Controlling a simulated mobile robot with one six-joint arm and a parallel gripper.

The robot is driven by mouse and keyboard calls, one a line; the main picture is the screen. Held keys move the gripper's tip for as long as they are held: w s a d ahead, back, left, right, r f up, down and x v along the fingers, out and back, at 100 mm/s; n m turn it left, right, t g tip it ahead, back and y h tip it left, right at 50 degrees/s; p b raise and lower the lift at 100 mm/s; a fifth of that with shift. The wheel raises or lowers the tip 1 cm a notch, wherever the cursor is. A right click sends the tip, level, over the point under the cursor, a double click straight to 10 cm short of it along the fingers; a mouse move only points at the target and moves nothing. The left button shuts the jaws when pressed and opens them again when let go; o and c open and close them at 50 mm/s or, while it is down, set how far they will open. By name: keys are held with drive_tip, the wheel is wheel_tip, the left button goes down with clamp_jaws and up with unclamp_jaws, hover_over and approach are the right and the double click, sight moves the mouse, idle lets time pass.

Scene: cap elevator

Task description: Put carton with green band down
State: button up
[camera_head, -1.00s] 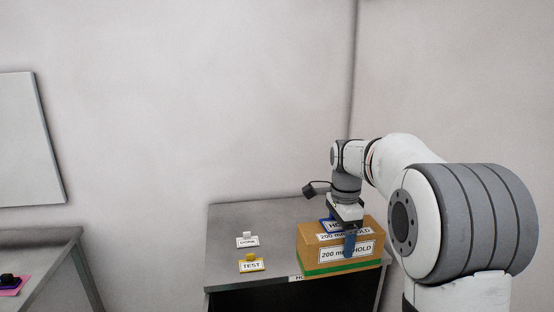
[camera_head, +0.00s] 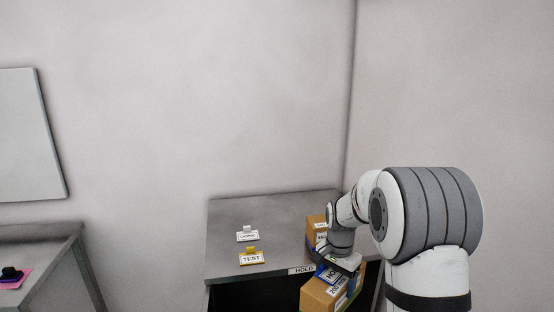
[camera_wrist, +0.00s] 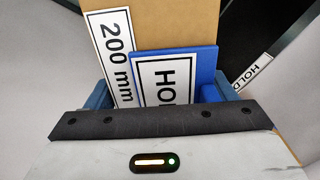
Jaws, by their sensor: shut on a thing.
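A brown carton (camera_head: 318,292) with white labels is in my gripper (camera_head: 337,270), in front of the table's front edge at the bottom of the head view. Its lower part is cut off by the frame, and I cannot clearly see a green band on it now. In the wrist view the carton's brown top (camera_wrist: 180,22) carries a "200 mm" label. A blue plate (camera_wrist: 207,65) marked "HO..." lies at the jaws. The blue fingers of my gripper (camera_wrist: 157,95) are on both sides of the carton and plate, shut on the carton.
A second brown carton (camera_head: 314,226) stands on the grey table (camera_head: 285,215), partly hidden by my arm. White (camera_head: 247,236) and yellow "TEST" (camera_head: 251,258) tagged items lie on the table's left. A "HOLD" label (camera_head: 302,270) is on its front edge. Another table (camera_head: 50,262) is at left.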

drive_tip(key=s+f+n, duration=0.2)
drive_tip(key=f+n, duration=0.2)
drive_tip(key=f, duration=0.4)
drive_tip(key=s+f+n+b, duration=0.1)
drive_tip(key=s+f+n, duration=0.2)
drive_tip(key=f, duration=0.5)
drive_tip(key=shift+s+a+f+n, duration=0.25)
drive_tip(key=shift+f+n, duration=0.1)
drive_tip(key=shift+n, duration=0.45)
drive_tip(key=shift+s, duration=0.1)
